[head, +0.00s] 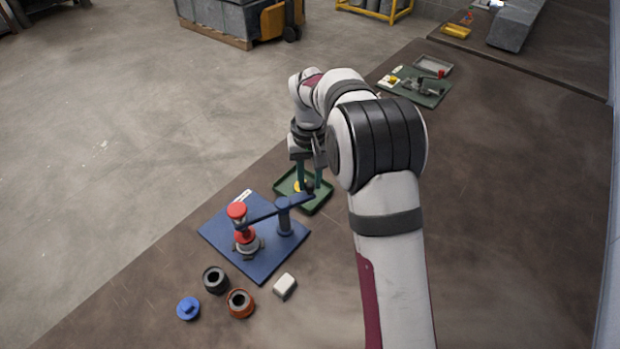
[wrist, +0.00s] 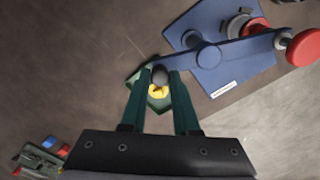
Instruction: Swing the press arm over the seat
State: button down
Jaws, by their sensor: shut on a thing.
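The press stands on a blue base plate (head: 262,268). Its blue press arm (head: 262,214) runs across the top of a blue post (head: 285,220). A red press head (head: 237,211) hangs at its far end, close to the grey seat (head: 258,245), which has a red piece (head: 245,238) on it; I cannot tell whether the two line up exactly. My gripper (head: 308,184) is at the opposite end of the press arm. In the wrist view, its green fingers (wrist: 160,80) are shut on a dark round knob (wrist: 159,74) at that end.
A green tray (head: 317,207) with a yellow item (head: 299,185) lies beneath my gripper. A black ring (head: 215,280), an orange ring (head: 240,303), a blue cap (head: 188,308) and a white block (head: 285,286) lie in front of the plate.

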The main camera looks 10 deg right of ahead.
jog(key=shift+w, duration=0.1)
jog(key=c, duration=0.7)
grip_release()
jog(key=shift+o, duration=0.2)
notch_tip(320, 180, up, 16)
jog(key=shift+f, duration=0.1)
